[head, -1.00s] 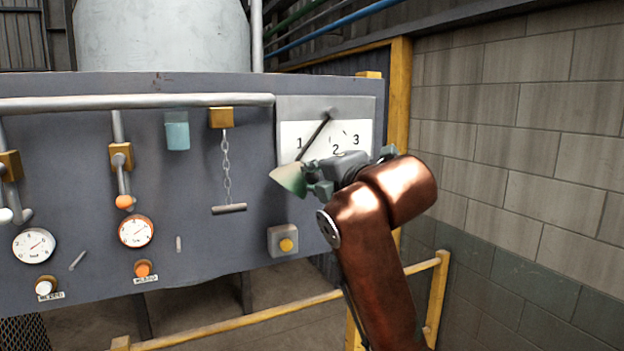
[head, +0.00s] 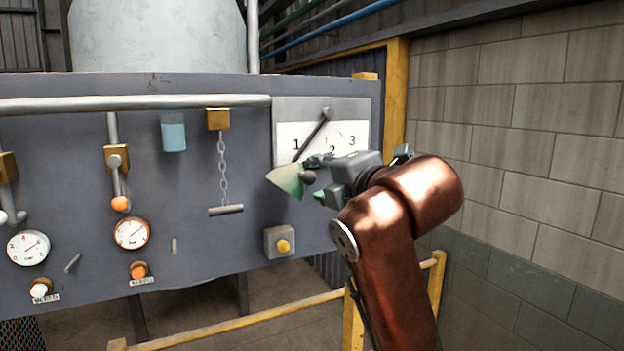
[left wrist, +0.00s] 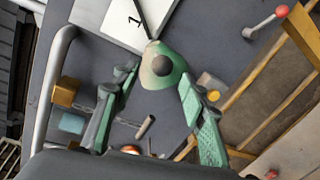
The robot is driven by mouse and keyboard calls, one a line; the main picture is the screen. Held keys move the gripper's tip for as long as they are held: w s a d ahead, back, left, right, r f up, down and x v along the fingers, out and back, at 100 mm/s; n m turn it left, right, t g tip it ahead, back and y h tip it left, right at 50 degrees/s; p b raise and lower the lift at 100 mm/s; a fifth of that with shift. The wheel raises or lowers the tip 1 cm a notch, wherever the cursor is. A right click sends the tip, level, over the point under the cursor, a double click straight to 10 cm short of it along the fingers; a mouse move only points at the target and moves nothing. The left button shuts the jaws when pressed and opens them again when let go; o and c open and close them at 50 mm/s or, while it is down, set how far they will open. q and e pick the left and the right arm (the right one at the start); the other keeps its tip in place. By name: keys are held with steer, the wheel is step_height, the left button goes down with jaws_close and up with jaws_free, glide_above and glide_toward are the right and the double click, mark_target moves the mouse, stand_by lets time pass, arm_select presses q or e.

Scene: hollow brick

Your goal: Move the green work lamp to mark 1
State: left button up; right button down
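The green work lamp (head: 284,182) has a cone-shaped shade and a dark round knob. It hangs at the lower end of a dark swing arm (head: 313,134) pivoted at the top of a white scale plate (head: 352,129). The arm slants down-left, passing just right of mark 1 (head: 296,144); the shade sits below mark 1. My left gripper (head: 320,179) is open, just right of the lamp. In the left wrist view the lamp (left wrist: 176,60) shows between and beyond the two spread green fingers, which look clear of it. My right gripper is not in view.
The blue-grey panel also bears a hanging chain with a bar (head: 225,210), a yellow button box (head: 281,243), gauges (head: 131,233) and valves on pipes. A yellow post (head: 396,95) and a block wall (head: 520,150) stand to the right. A yellow rail (head: 240,318) runs below.

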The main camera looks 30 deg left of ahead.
arm_select(q)
steer(key=v, duration=0.8)
